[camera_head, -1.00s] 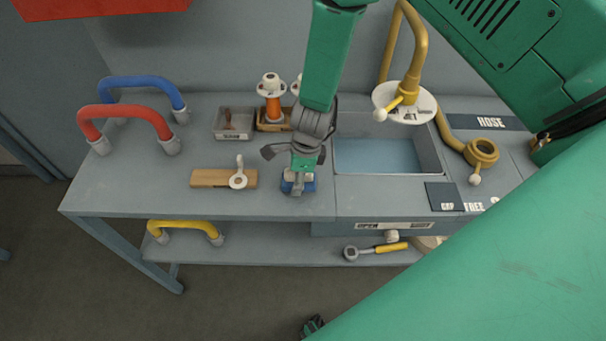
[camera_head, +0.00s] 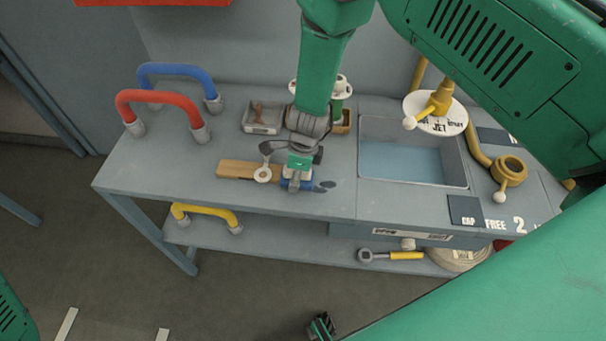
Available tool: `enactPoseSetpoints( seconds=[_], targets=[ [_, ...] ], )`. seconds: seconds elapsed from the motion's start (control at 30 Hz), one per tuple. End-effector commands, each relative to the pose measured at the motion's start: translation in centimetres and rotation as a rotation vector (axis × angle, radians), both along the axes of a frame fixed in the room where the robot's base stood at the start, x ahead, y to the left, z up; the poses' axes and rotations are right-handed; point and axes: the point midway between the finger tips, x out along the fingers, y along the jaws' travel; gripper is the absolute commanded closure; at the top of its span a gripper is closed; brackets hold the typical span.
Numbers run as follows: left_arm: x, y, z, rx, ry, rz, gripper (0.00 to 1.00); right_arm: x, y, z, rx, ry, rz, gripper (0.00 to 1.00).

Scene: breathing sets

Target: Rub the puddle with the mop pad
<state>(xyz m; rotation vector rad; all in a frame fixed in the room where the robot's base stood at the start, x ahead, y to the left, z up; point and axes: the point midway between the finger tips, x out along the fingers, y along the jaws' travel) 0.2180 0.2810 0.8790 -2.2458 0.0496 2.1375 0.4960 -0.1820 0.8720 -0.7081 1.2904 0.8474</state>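The mop pad (camera_head: 291,184) is a small blue block with a grey upper part, low on the bench top at the right end of a wooden board. My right gripper (camera_head: 299,168) is above it and appears shut on its upper part; one dark finger link sticks out to the left. The fingers partly hide the grip. The puddle (camera_head: 326,186) shows as small dark wet patches on the grey bench just right of the pad; any part under the pad is hidden.
The wooden board (camera_head: 235,169) with a white lever lies left of the pad. A grey tray (camera_head: 262,119) and white-topped fittings stand behind. The sink basin (camera_head: 410,165) and yellow tap (camera_head: 440,98) are right. Red (camera_head: 160,98) and blue handles stand left. The bench front is clear.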

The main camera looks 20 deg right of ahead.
Motion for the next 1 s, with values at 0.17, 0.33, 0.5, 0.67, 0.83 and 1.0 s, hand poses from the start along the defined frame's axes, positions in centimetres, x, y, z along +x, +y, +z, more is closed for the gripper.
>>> enactPoseSetpoints(
  seconds=[0.17, 0.33, 0.5, 0.67, 0.83, 1.0],
  targets=[
    [0.0, 0.0, 0.0, 0.000, 0.000, 0.000, 0.54, 0.4, 0.8, 0.0, 0.005, -0.005, 0.000, 0.95],
    [0.0, 0.0, 0.1, 0.000, 0.000, 0.000, 0.54, 0.4, 0.6, -0.1, 0.007, -0.004, -0.002, 0.95],
    [0.0, 0.0, 0.6, 0.000, 0.000, 0.000, 0.54, -0.4, -0.7, 0.0, 0.005, -0.002, -0.005, 0.95],
    [0.0, 0.0, 0.8, 0.000, 0.000, 0.000, 0.54, -1.3, -2.0, 0.0, 0.004, -0.001, -0.003, 0.95],
    [0.0, 0.0, 0.8, 0.000, 0.000, 0.000, 0.54, -1.6, -2.6, 0.0, 0.004, -0.002, -0.001, 0.95],
    [0.0, 0.0, 0.9, 0.000, 0.000, 0.000, 0.54, -2.1, -3.6, -0.1, 0.005, -0.001, -0.006, 0.95]
  ],
)
